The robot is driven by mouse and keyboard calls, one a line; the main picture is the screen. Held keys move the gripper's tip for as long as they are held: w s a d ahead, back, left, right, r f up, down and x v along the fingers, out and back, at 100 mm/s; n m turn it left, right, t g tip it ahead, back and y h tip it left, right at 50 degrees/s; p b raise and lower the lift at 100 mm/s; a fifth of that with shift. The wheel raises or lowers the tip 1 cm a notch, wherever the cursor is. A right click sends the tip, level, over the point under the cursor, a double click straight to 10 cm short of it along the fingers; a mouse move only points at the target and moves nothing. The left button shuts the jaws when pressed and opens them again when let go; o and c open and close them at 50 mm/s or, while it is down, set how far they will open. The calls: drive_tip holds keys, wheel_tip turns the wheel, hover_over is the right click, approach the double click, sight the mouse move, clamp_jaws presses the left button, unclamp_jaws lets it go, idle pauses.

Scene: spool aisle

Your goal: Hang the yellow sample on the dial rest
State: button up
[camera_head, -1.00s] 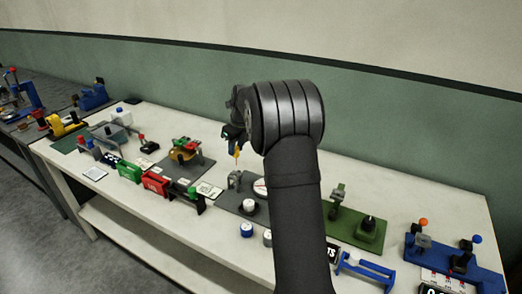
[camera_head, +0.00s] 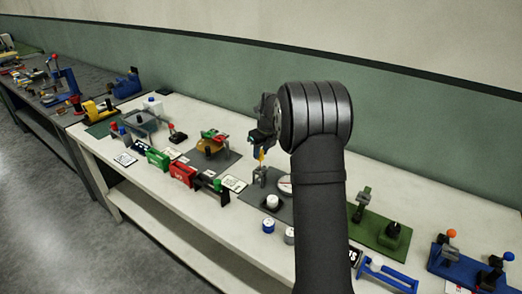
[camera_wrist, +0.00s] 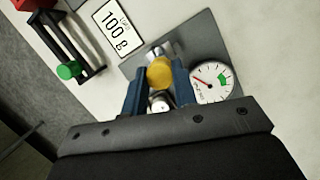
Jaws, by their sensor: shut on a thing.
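My gripper (camera_head: 262,141) points down over the bench, shut on the yellow sample (camera_head: 262,157). In the wrist view the sample (camera_wrist: 160,73) shows as a round yellow end between the two blue fingers. The dial rest is a grey bracket (camera_head: 260,177) on a dark grey plate, with a white round dial (camera_head: 285,185) beside it. The sample is just above the bracket in the head view; I cannot tell whether they touch. In the wrist view the dial (camera_wrist: 211,84) is right of the fingers, and the bracket is partly hidden behind the sample.
A white-topped knob (camera_head: 272,201) stands on the same plate in front of the bracket. A "100 g" card (camera_wrist: 115,28) and a green-knobbed black holder (camera_wrist: 69,70) lie left of it. A green-plated fixture (camera_head: 380,230) is to the right, partly behind my arm.

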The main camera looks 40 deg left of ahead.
sight(262, 159)
drive_tip(key=shift+f, duration=0.1)
drive_tip(key=shift+f, duration=2.45)
drive_tip(key=o, duration=1)
drive_tip(key=shift+o, duration=0.2)
drive_tip(key=v, duration=1.7)
drive_tip(key=shift+r, duration=0.2)
drive_tip(key=shift+f, duration=0.1)
drive_tip(key=x, duration=1.7)
drive_tip(key=shift+f, duration=0.1)
drive_tip(key=shift+r, duration=0.2)
